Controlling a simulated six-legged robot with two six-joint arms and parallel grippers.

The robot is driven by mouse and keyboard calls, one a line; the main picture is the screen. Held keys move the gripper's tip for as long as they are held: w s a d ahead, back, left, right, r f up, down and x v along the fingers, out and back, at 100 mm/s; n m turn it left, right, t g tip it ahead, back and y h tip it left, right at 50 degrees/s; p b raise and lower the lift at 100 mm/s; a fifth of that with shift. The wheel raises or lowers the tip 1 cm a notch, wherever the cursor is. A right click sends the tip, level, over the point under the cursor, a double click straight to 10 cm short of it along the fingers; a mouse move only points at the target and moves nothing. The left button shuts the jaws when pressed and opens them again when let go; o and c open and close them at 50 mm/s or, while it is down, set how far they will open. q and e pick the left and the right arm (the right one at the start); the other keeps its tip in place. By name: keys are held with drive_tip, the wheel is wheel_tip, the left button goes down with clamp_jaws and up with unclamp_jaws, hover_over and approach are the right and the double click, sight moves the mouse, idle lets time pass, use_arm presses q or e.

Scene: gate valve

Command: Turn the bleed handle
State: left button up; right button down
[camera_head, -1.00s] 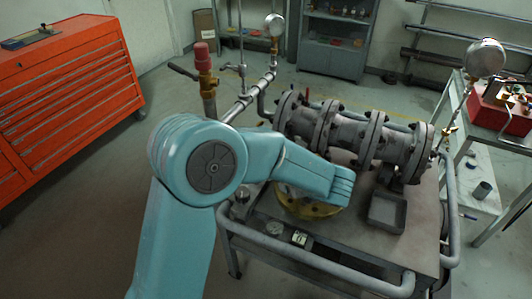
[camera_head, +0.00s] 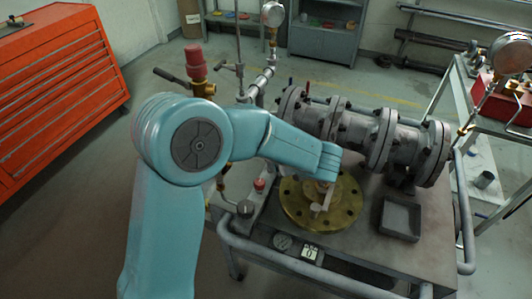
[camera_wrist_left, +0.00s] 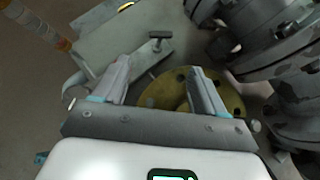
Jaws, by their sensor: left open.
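My left arm comes in from the left of the head view and reaches over the cart. My left gripper (camera_wrist_left: 160,85) is open and empty in the wrist view, its two fingers spread above a round brass flange (camera_wrist_left: 170,88). A small T-shaped handle (camera_wrist_left: 160,36) stands beyond the fingertips, apart from them. In the head view the brass flange (camera_head: 347,205) lies on the cart below the arm's end. I cannot tell which part is the bleed handle. My right gripper is not in view.
A large flanged grey valve body (camera_head: 360,130) lies across the back of the cart (camera_head: 375,258). A red-capped brass valve (camera_head: 196,65) with a lever stands behind my arm. A square tray (camera_head: 400,218) sits at right. A curved rail runs along the cart's front.

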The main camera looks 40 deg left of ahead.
use_arm(q)
drive_tip(key=p+x, duration=0.1)
drive_tip(key=x, duration=1.5)
drive_tip(key=shift+a+f, duration=0.15)
drive_tip(key=shift+f, duration=0.15)
drive_tip(key=shift+r, duration=0.1)
drive_tip(key=shift+s, duration=0.1)
drive_tip(key=c, duration=0.9)
